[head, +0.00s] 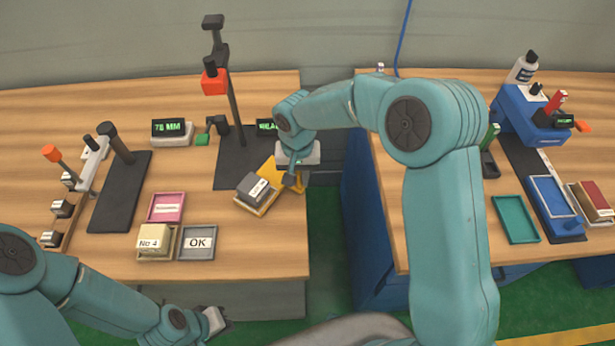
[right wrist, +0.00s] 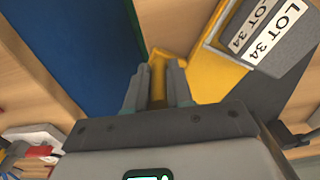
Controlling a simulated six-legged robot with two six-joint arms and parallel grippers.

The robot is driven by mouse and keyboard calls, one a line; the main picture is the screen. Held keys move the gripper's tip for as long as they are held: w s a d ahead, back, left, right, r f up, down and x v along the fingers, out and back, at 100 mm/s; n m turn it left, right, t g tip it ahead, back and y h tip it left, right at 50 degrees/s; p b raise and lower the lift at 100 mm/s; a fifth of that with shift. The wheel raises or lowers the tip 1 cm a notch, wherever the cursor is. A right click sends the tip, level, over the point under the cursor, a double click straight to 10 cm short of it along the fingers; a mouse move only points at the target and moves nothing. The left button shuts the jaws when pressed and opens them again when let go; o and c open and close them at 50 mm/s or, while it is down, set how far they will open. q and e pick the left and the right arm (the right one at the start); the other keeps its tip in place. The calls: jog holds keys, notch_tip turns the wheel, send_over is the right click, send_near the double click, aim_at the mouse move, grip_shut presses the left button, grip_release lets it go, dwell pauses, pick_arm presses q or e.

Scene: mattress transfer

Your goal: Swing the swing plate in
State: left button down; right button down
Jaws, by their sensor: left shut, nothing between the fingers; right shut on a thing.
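The yellow swing plate (head: 268,172) shows at the right front of the left bench, beside the dark base of a stand. A grey block labelled LOT 34 (head: 256,187) sits at the plate and partly covers it. In the right wrist view the plate (right wrist: 226,65) lies under the block (right wrist: 275,40). My right gripper (head: 293,178) is shut on a yellow handle (right wrist: 158,75) at the plate's side near the bench edge. My left gripper (head: 216,320) is shut and empty, low in front of the left bench.
The stand (head: 236,120) with a red-orange head rises behind the plate. A pink tray (head: 167,207), a box marked No 4 (head: 154,241) and a grey OK tray (head: 197,243) stand to its left. A gap with green floor (head: 324,240) separates the left bench from the blue-sided right bench (head: 370,230).

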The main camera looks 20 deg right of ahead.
aim_at(276, 189)
jog(key=shift+a+f+m+b, duration=0.1)
jog(key=shift+a+m+b, duration=1.05)
jog(key=shift+m+b, duration=0.2)
jog(key=shift+a+m+b, duration=0.7)
jog(key=shift+a+m, duration=0.1)
jog(key=shift+m, duration=0.45)
jog(key=shift+w+a+m+b, duration=0.2)
jog(key=shift+a+m+b, duration=0.1)
jog(key=shift+a+m, duration=0.3)
jog(key=shift+w+a+m+b, duration=0.25)
jog(key=shift+a+m, duration=0.1)
jog(key=shift+m, duration=0.45)
jog(key=shift+w+a+m, duration=0.25)
jog(key=shift+a+m, duration=0.1)
jog(key=shift+m, duration=0.3)
jog(key=shift+w+a+m, duration=0.2)
jog(key=shift+a+m, duration=0.1)
jog(key=shift+m, duration=0.35)
jog(key=shift+a, duration=0.1)
jog(key=c, duration=1)
grip_release()
jog(key=shift+w, duration=0.15)
notch_tip(276, 189, up, 17)
jog(key=shift+f+p, duration=0.2)
jog(key=shift+p, duration=0.6)
